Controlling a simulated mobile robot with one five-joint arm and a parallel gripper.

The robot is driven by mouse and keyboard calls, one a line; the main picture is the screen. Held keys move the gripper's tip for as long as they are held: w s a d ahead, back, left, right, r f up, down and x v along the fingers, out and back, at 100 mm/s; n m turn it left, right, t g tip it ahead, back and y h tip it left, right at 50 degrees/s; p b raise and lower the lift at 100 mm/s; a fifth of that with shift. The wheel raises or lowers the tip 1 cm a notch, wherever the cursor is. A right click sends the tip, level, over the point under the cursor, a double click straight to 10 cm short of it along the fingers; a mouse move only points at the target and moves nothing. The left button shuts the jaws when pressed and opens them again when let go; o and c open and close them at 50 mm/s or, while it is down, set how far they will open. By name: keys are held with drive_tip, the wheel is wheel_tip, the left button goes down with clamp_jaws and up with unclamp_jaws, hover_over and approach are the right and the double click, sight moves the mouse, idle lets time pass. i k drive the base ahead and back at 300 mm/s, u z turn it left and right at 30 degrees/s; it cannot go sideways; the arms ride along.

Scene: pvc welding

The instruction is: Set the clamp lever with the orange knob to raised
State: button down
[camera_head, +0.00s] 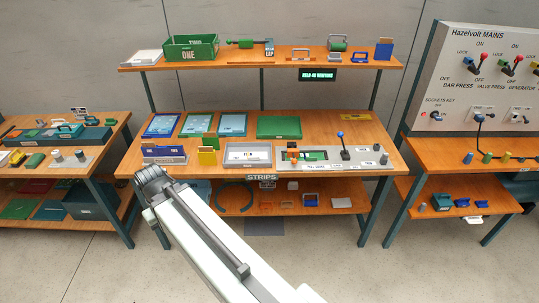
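A station (330,164) with a grey base and a green inset sits at the front right of the middle bench. On it a lever with a blue knob (341,134) stands upright. A small orange-red part (293,154) at the left of this station may be the orange knob of the clamp lever. It is too small to tell, and so is its lever's position. My gripper (148,178) is dark and hangs in front of the bench's left front edge, well left of the station. I cannot tell whether its fingers are open or shut.
The middle bench (383,133) also holds blue panels (232,124), a green mat (279,127), a framed plate (246,155) and upright holders. A shelf (262,60) runs above it. A mains panel (490,85) with levers stands at the right. Open floor lies in front.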

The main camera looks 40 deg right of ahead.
sight(292, 153)
drive_tip(key=u, duration=0.3)
drive_tip(key=i, duration=1.8)
drive_tip(key=z, duration=0.5)
drive_tip(key=k, duration=0.9)
drive_tip(key=z, duration=0.2)
drive_tip(key=i, duration=0.9)
